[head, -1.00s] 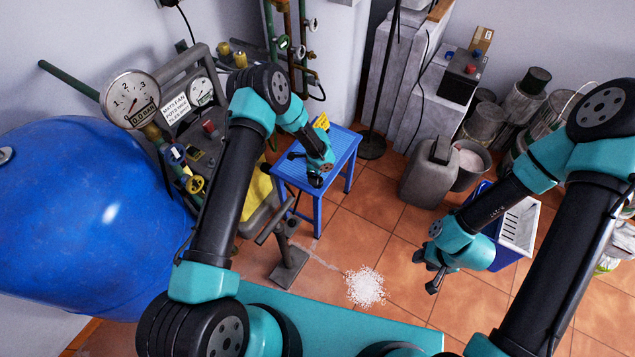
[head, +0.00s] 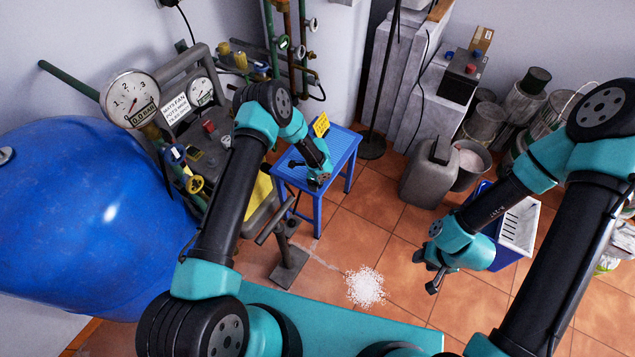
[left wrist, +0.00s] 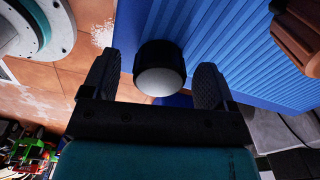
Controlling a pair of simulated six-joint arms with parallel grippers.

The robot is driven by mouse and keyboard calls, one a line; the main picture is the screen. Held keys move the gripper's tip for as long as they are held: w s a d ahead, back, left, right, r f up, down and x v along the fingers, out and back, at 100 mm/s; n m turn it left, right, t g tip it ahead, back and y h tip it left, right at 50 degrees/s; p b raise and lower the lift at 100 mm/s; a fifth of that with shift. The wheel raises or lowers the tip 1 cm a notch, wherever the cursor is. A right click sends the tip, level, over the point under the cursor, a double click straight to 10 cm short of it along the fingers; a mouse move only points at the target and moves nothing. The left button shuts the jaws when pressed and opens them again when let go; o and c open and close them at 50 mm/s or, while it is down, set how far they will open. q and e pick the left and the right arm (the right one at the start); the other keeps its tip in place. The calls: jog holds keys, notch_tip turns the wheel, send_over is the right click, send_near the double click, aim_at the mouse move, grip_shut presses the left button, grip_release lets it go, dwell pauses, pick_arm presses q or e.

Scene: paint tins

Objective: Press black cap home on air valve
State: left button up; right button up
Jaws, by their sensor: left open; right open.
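A short black round piece with a pale grey end face, which looks like the black cap (left wrist: 160,80), shows in the left wrist view. It lies between the spread fingers of my left gripper (left wrist: 156,72), with visible gaps on both sides. In the head view my left gripper (head: 305,172) is over the blue stool (head: 345,150), and the cap cannot be made out there. No air valve can be clearly told apart under the cap. My right gripper (head: 427,270) is open and empty above the tiled floor at the right.
A big blue tank (head: 80,215) and a pressure gauge (head: 131,99) stand at the left. A grey jerrycan (head: 428,170) stands right of the stool. White grains (head: 366,286) lie on otherwise open floor.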

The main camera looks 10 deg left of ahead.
pick_arm(q)
jog(key=c, duration=1)
jog(key=shift+r, duration=0.1)
jog(key=shift+r, duration=1.75)
jog(key=shift+s+d, duration=0.1)
jog(key=shift+s, duration=0.5)
jog(key=s+d+r, duration=0.1)
jog(key=s+d, duration=0.3)
jog(key=s, duration=1)
jog(key=shift+s+r, duration=0.15)
